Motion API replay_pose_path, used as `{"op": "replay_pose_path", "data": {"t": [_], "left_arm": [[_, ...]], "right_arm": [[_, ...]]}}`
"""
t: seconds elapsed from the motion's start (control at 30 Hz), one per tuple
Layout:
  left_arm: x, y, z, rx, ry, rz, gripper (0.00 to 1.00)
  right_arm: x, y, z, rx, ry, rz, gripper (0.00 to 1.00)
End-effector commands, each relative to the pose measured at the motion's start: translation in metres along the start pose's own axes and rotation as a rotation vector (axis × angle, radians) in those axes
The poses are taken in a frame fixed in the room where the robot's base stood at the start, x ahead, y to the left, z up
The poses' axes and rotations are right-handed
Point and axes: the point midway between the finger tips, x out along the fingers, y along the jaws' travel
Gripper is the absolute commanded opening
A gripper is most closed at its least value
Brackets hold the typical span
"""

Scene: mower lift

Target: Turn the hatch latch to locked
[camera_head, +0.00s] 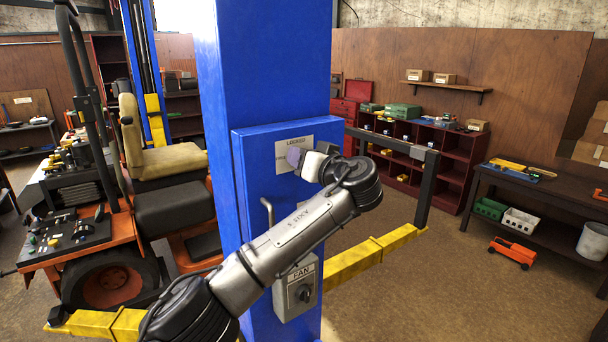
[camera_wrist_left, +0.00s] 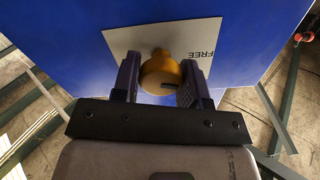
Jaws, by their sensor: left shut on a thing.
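The hatch (camera_head: 258,170) is a blue panel on the front of the blue lift column. A pale plate (camera_head: 308,140) on it reads LOCKED at the top and FREE at its left. In the wrist view, the latch is a round orange-yellow knob (camera_wrist_left: 160,72) with a dark slot, in front of the plate (camera_wrist_left: 125,40); the word FREE shows to its right. My left gripper (camera_head: 297,157) is at the plate, its two fingers on either side of the knob and shut on it. In the head view my gripper hides the knob. My right gripper is not in view.
A grey FAN switch box (camera_head: 298,290) sits below the hatch, beneath my left arm. A pale bar handle (camera_head: 267,212) is on the hatch. Yellow lift arms (camera_head: 375,255) reach out from the column. An orange mower (camera_head: 110,275) stands at left, a workbench (camera_head: 540,190) at right.

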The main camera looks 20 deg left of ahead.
Motion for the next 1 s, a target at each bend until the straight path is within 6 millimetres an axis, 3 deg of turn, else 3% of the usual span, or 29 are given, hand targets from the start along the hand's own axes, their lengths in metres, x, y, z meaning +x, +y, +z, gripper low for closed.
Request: {"op": "replay_pose_path", "data": {"t": [0.03,0.3,1.0], "left_arm": [[0.000,0.002,0.005,0.044,-0.002,0.000,0.16],[0.000,0.002,0.002,0.303,-0.002,0.001,0.16],[0.000,0.004,0.001,0.953,0.000,0.001,0.16]], "right_arm": [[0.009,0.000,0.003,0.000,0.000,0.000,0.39],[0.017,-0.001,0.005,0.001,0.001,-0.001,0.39],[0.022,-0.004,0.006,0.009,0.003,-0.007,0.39]]}}
